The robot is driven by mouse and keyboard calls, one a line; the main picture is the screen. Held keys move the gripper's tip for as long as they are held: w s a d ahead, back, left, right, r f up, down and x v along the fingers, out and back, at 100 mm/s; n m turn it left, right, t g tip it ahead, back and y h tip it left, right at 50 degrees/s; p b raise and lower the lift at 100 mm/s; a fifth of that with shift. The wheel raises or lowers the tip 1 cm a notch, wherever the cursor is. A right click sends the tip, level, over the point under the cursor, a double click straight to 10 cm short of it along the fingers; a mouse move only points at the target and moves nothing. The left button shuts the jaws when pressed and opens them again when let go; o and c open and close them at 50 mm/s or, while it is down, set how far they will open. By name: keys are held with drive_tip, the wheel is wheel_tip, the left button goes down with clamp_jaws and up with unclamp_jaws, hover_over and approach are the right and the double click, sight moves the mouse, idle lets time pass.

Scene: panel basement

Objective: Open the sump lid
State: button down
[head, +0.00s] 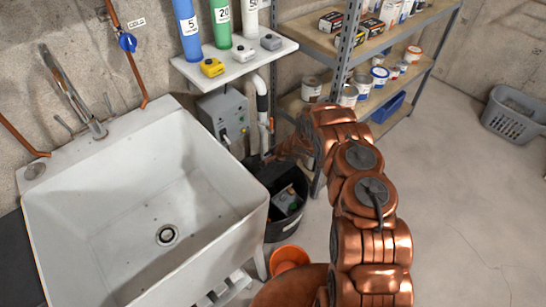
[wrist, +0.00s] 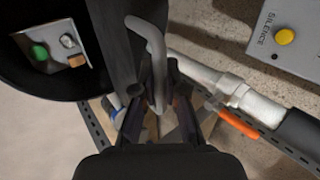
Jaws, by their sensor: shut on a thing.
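The black sump basin (head: 279,229) stands on the floor right of the sink, and its inside shows from above. In the wrist view its dark opening (wrist: 45,83) is at the left, with a metal plate bearing a green part inside. The dark lid (wrist: 112,45) shows as a narrow slab beside the opening, tilted up from it. A grey bent handle (wrist: 150,45) runs along the lid down between my fingers. My gripper (wrist: 158,100) is shut on this handle. In the head view my gripper (head: 268,160) is at the basin's back edge, partly hidden by my arm.
The white sink (head: 150,215) is close on the left. A grey control box (head: 224,115) and pipes are on the wall behind. A shelf rack (head: 350,60) stands behind my arm. An orange bucket (head: 288,258) is in front of the basin.

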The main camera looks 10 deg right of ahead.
drive_tip(key=shift+a, duration=0.3)
drive_tip(key=c, duration=1.2)
unclamp_jaws()
drive_tip(key=shift+d, duration=0.25)
drive_tip(key=shift+r, duration=0.1)
drive_tip(key=v, duration=1.1)
drive_tip(key=shift+s+d+r, duration=0.15)
drive_tip(key=shift+s+r, duration=0.1)
drive_tip(key=shift+s, duration=0.05)
